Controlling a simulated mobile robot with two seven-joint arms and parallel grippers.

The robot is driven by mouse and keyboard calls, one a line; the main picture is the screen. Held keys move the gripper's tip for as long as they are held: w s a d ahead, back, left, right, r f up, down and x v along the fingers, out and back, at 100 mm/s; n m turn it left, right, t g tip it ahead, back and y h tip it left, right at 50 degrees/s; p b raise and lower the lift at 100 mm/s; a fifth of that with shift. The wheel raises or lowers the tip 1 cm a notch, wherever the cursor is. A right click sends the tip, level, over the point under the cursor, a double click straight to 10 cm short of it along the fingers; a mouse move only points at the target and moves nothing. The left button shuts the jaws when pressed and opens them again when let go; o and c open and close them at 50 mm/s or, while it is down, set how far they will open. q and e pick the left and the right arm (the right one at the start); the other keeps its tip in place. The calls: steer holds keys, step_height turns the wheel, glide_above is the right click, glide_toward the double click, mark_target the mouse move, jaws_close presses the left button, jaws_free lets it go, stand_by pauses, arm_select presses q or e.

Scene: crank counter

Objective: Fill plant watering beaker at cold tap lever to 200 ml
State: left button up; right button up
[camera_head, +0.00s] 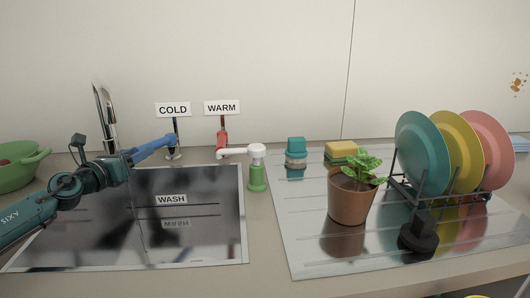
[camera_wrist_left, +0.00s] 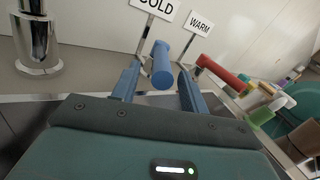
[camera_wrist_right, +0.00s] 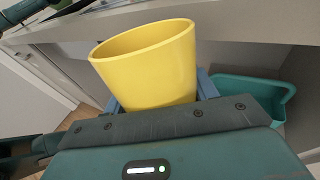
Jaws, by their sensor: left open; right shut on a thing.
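The blue cold tap lever (camera_head: 158,143) stands under the COLD sign (camera_head: 173,109) behind the sink. In the left wrist view the lever (camera_wrist_left: 162,66) lies between the open fingers of my left gripper (camera_wrist_left: 158,88); I cannot tell whether they touch it. The chrome tap (camera_head: 104,112) is left of the lever. My right gripper (camera_wrist_right: 160,98) is shut on the yellow beaker (camera_wrist_right: 148,68), which looks tilted near the counter's front edge. Part of the beaker's rim (camera_head: 480,296) shows at the bottom of the head view. The beaker's inside is hidden, so any water level cannot be seen.
A red warm lever (camera_head: 222,140) and a green-and-white bottle (camera_head: 257,168) stand right of the cold lever. A potted plant (camera_head: 351,203) and a plate rack (camera_head: 403,192) stand on the right. A green bowl (camera_head: 18,172) is far left. A teal bin (camera_wrist_right: 255,90) is below the counter.

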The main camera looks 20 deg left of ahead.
steer(key=shift+f, duration=0.3)
steer(key=shift+r, duration=0.5)
step_height(320, 180, up, 2)
steer(key=shift+p, duration=1.25)
arm_select(q)
steer(key=s, duration=1)
steer(key=shift+s+a, duration=0.2)
steer(key=shift+a, duration=0.05)
steer(key=shift+r, duration=0.1)
